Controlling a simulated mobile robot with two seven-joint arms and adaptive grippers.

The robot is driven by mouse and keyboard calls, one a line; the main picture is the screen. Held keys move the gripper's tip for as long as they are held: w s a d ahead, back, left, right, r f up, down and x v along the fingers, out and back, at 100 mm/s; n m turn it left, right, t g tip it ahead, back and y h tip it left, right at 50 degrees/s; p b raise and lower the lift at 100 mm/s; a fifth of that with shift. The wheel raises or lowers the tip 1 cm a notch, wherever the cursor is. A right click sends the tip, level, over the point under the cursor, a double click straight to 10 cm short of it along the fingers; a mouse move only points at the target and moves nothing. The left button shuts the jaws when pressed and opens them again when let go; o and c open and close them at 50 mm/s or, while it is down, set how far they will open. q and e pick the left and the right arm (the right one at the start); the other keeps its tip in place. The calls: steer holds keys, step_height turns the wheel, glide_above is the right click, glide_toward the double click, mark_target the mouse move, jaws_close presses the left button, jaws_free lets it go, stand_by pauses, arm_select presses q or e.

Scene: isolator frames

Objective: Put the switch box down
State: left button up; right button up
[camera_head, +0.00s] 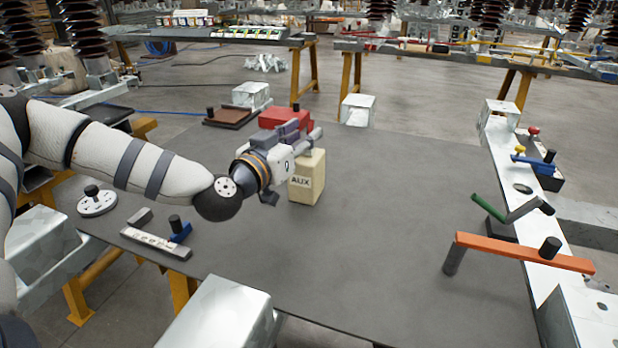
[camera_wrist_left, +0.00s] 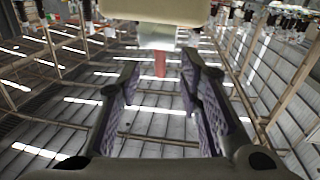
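The switch box is a cream block marked AUX (camera_head: 307,180), upright on the grey table (camera_head: 400,220). I cannot tell whether its base fully touches the table. My left gripper (camera_head: 304,138) is at its top, on the left and near side. In the left wrist view the fingers (camera_wrist_left: 160,75) are spread apart. A cream body, seemingly the box (camera_wrist_left: 160,10), crosses the top edge there, with a pale grey piece and a narrow red part toward the gap between the fingertips. Neither finger visibly touches them. My right gripper is in no view.
A red box (camera_head: 286,117) and a brown tray (camera_head: 237,116) stand behind the gripper. A white strip with a blue handle (camera_head: 155,241) lies at left. Orange (camera_head: 520,252) and green (camera_head: 490,208) levers stick out at right. The table's middle is clear.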

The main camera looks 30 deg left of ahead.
mark_target(309, 129)
arm_select(q)
steer(key=w, duration=0.3)
steer(key=shift+w+f+b, duration=0.2)
steer(key=shift+w+b, duration=0.1)
steer(key=shift+a+r, duration=0.1)
steer(key=shift+r, duration=0.05)
jaws_close()
